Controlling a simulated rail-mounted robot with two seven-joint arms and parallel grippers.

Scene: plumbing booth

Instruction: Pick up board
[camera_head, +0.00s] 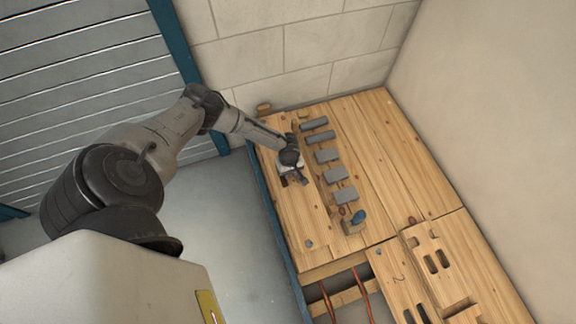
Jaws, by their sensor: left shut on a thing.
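A long narrow wooden board (311,227) lies along the left side of the wooden worktop, with a small grey round spot near its lower end. My left gripper (291,179) reaches down onto the upper part of this board from the left. It is shut on the board, though its fingertips are small and partly hidden by the wrist. The board looks level and close to the worktop; I cannot tell whether it is lifted. My right gripper is not in view.
A row of several grey blocks (335,174) stands right of the board. Slotted wooden panels (440,265) and copper-coloured pipes (361,290) are at lower right. A block wall (290,45) closes the back.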

